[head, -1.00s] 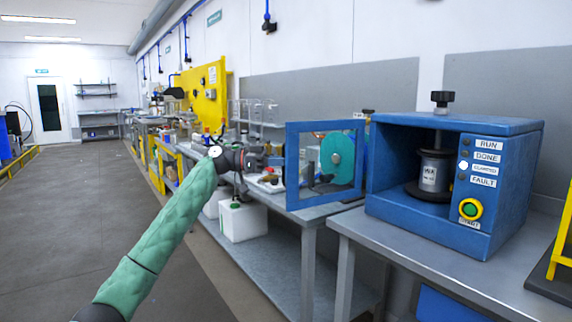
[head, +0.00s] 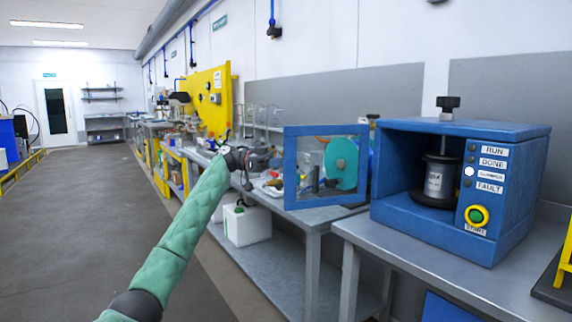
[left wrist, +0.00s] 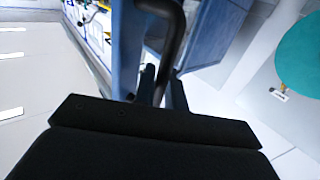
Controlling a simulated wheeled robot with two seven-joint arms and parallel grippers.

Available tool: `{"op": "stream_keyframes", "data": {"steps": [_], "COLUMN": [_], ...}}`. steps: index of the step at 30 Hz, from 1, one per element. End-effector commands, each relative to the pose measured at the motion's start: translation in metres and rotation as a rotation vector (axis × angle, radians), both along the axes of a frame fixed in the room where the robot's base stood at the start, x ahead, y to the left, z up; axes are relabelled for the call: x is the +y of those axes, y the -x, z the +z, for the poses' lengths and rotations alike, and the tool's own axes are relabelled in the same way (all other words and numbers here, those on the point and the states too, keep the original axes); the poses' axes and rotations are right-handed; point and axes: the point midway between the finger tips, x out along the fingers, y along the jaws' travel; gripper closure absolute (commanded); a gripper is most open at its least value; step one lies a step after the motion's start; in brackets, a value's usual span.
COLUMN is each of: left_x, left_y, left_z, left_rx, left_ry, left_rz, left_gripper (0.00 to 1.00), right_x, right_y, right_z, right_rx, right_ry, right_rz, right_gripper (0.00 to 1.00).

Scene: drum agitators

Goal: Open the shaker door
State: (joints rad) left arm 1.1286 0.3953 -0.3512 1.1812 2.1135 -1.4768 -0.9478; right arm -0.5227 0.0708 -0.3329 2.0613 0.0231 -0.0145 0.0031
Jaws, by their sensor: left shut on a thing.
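The blue shaker (head: 518,190) stands on a grey bench at the right. Its front is open and shows a dark can with a label (head: 436,182) under a black clamp knob (head: 447,104). The blue-framed shaker door (head: 291,168) with a clear pane stands swung out to the shaker's left. My left gripper (head: 272,162) is at the door's free edge. In the left wrist view the left gripper (left wrist: 162,90) is shut on a dark curved door handle (left wrist: 172,40) beside the blue door frame (left wrist: 126,45). Fingertip contact is partly hidden. My right gripper is not in view.
The shaker's panel has indicator lamps and a green start button (head: 477,216) in a yellow ring. A farther bench with a teal disc (head: 341,162) and clutter lies behind the door. A white canister (head: 246,224) stands below. The floor at left is clear.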

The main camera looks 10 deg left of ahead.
Motion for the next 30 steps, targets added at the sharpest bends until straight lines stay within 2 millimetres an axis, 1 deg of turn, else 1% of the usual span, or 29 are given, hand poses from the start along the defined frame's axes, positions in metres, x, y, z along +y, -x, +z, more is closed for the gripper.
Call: {"op": "stream_keyframes", "data": {"steps": [11,12,14,23,26,30], "left_x": [0.001,0.001,0.001,0.002,0.008,0.028], "left_y": [-0.001,-0.001,-0.001,-0.001,-0.002,-0.003], "left_z": [-0.001,-0.001,-0.001,0.0,0.0,0.0], "left_rx": [0.002,0.002,0.002,0.001,0.002,0.002], "left_ry": [-0.001,-0.001,-0.001,0.0,0.001,0.001], "left_rz": [-0.002,-0.001,-0.001,-0.001,0.0,0.001], "left_gripper": [1.0,0.82,0.71,0.71,0.71,0.71], "right_x": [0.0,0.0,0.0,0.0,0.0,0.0], "right_y": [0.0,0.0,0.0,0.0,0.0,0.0], "right_z": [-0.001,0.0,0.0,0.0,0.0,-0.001], "right_rx": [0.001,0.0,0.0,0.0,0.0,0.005], "right_ry": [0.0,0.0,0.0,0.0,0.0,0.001], "right_rz": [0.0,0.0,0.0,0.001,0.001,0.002], "right_gripper": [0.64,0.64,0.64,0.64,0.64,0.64]}}
